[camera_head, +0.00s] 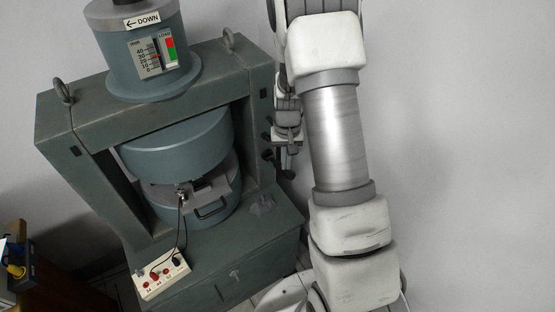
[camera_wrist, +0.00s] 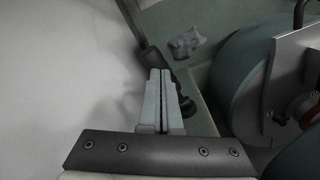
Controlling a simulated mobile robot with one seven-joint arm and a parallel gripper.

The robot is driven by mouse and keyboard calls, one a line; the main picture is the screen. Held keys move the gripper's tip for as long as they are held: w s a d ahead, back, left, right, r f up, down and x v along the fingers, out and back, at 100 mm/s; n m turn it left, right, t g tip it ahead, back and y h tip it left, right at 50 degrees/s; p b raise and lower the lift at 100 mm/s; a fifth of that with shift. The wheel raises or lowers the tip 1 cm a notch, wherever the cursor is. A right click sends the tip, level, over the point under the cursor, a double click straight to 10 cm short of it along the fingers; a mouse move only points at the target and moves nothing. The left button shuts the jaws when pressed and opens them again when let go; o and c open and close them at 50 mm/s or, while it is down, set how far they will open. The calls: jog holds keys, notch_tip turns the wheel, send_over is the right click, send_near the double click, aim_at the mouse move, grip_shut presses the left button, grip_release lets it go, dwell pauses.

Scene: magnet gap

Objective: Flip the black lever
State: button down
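A dark round knob (camera_wrist: 187,107) sits just right of the fingers. In the head view my gripper (camera_head: 287,157) is at the machine's right side, partly behind my arm, with small dark knobs (camera_head: 268,155) beside it.
The green machine frame (camera_head: 130,98) with its round magnet (camera_head: 180,145) stands left of my arm. A white socket box (camera_head: 162,277) with a cable lies on its base ledge. A grey crumpled cloth-like thing (camera_head: 262,205) lies there too. Pale wall is on the right.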

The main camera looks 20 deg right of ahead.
jog(key=shift+f+b, duration=1.25)
jog(key=shift+f, duration=0.55)
jog(key=shift+s+d+r+p, duration=0.1)
jog(key=shift+s+r+p, duration=0.25)
jog(key=shift+r+p, duration=0.85)
jog(key=shift+s+d+r+p, duration=0.1)
jog(key=shift+s+r+p, duration=0.2)
jog(key=shift+r+p, duration=0.9)
jog(key=shift+s+r+p, duration=0.35)
jog(key=shift+r+p, duration=0.2)
jog(key=shift+r, duration=1.25)
jog(key=s+a+r+n+t+p, duration=0.1)
jog(key=s+a+r, duration=0.2)
jog(key=r, duration=0.7)
jog(key=s+a+r+n+t+p, duration=0.1)
jog(key=s+a+r+t, duration=0.15)
jog(key=r, duration=0.75)
jog(key=s+a+r+n+t+p, duration=0.1)
jog(key=s+a+r, duration=0.3)
jog(key=s+r, duration=0.8)
jog(key=shift+s+n+t+p, duration=0.4)
jog(key=shift+s+t+p, duration=0.25)
jog(key=shift+s, duration=0.35)
jog(key=shift+a, duration=0.1)
